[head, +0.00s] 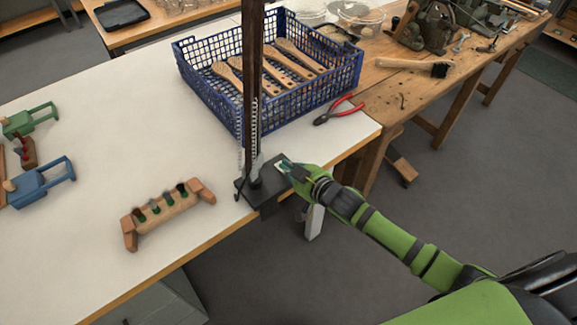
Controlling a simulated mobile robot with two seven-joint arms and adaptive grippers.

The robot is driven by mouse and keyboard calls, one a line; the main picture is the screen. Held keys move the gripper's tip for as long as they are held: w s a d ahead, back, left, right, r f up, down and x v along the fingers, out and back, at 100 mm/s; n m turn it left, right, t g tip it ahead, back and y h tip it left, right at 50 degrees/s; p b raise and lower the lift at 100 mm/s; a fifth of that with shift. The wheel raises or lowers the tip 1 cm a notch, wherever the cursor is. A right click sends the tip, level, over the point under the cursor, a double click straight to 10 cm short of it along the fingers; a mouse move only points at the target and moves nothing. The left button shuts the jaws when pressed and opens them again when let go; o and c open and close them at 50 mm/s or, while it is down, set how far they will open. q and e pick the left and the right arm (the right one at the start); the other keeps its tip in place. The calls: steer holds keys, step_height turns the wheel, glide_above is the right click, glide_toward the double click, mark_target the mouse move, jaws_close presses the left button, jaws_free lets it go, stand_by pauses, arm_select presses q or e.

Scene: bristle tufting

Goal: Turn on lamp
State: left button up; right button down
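A tall dark post (252,75), which looks like the lamp's stand, rises from a black base (250,190) at the white table's front edge. A thin chain hangs beside the post. The top of the post is cut off by the picture's upper edge, so no lamp head or light shows. My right gripper (285,166) is at the right end of the black base, over a small pale patch that may be a switch. Its fingertips are small and partly hidden, so I cannot tell whether they touch it or are open. My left gripper is not in view.
A blue crate (290,112) of wooden brushes stands behind the post, with red-handled pliers (338,110) beside it. A wooden holder with bristle tufts (168,213) lies left of the base. A wooden bench (400,85) adjoins on the right. White tabletop (110,120) is clear at left centre.

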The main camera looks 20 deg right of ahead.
steer(key=shift+f, duration=0.2)
steer(key=shift+s+f, duration=0.25)
steer(key=shift+f, duration=0.35)
steer(key=shift+r, duration=0.1)
steer(key=shift+r+p, duration=0.75)
steer(key=shift+p, duration=0.2)
steer(key=shift+w+r, duration=0.1)
